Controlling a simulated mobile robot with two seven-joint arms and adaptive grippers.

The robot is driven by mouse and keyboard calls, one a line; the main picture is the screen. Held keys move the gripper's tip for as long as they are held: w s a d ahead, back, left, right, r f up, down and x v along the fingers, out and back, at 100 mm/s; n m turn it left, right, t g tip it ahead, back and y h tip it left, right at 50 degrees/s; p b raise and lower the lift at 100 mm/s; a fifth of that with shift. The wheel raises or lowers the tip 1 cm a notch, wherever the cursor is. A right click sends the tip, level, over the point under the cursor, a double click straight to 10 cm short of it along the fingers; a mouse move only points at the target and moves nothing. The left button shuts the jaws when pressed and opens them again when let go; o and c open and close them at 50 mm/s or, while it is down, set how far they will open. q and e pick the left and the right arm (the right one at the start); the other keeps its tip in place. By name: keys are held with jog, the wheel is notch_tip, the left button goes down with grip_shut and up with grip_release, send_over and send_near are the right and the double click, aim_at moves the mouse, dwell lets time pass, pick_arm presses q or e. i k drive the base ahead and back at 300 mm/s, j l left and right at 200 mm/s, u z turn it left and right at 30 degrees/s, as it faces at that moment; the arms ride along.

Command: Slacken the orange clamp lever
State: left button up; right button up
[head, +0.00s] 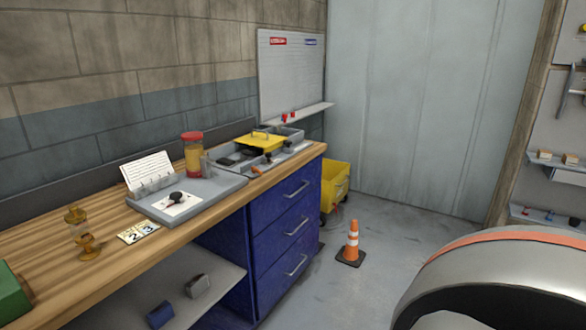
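A grey fixture (278,164) lies along the front of the far end of the wooden workbench, beside a yellow-lidded box. Small orange parts show on it, one near its left end (255,170) and one near its middle (268,157). They are too small to tell which is the clamp lever or how it is set. Neither of my grippers is in view.
The workbench (110,252) carries a grey tray (225,186), a red-capped jar (193,155), a brass-coloured piece (83,238) and number cards (138,232). Blue drawers (285,225) stand below. A traffic cone (352,243) and yellow bucket (336,184) stand on the floor.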

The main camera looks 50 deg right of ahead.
aim_at(255, 170)
jog(key=z, duration=1.25)
jog(key=i+l, duration=0.55)
jog(key=l, duration=0.15)
jog(key=i+l, duration=0.55)
jog(key=l, duration=0.1)
